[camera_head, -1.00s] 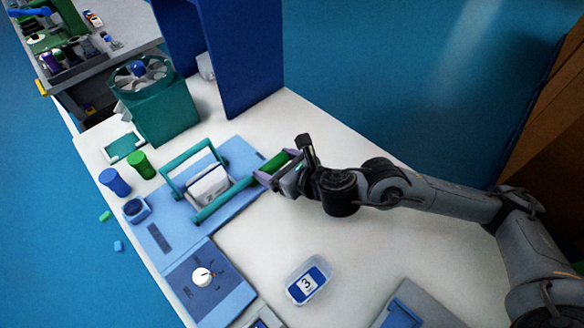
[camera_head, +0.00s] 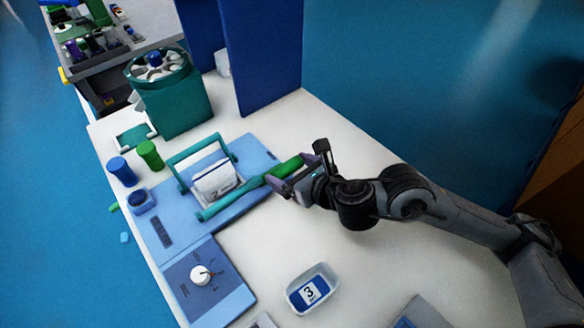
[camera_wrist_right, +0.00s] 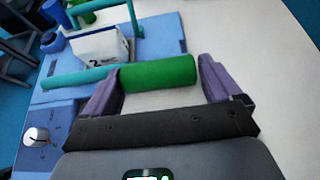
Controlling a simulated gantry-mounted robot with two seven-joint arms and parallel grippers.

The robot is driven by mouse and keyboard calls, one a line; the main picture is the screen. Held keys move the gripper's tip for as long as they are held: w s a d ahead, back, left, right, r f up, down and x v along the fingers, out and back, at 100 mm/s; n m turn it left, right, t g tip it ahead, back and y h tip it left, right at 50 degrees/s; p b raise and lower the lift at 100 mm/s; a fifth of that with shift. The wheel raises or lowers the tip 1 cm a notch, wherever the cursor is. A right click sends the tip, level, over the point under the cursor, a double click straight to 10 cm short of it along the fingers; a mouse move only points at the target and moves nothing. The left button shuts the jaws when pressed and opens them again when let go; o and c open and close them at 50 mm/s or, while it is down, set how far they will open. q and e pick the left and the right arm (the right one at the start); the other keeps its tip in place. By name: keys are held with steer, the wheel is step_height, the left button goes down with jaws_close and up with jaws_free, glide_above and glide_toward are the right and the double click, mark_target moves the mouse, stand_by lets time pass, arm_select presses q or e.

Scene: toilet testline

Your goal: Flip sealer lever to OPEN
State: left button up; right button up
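The sealer (camera_head: 168,209) is a light blue base plate on the white bench. Its lever is a teal frame (camera_head: 231,198) with a green handle (camera_head: 285,168) at its right end. A white pouch marked 2 (camera_head: 213,181) stands upright inside the frame. My right gripper (camera_head: 291,180) is at the green handle. In the right wrist view the green handle (camera_wrist_right: 160,73) lies crosswise between the spread purple fingers of the gripper (camera_wrist_right: 160,85), with a small gap at the right finger. The left gripper is not in view.
A dial box (camera_head: 207,290) adjoins the sealer at the front. A clear tray marked 3 (camera_head: 312,288) sits right of it. Blue (camera_head: 122,171) and green (camera_head: 150,154) cylinders stand at left. A teal rotary unit (camera_head: 180,108) and dark blue panel (camera_head: 265,55) stand behind.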

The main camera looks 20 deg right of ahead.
steer(key=shift+o, duration=0.3)
steer(key=shift+a+f, duration=0.1)
steer(key=shift+f, duration=0.05)
steer(key=p+v, duration=0.2)
steer(key=v, duration=0.5)
steer(key=shift+s+p, duration=0.2)
steer(key=shift+p, duration=0.1)
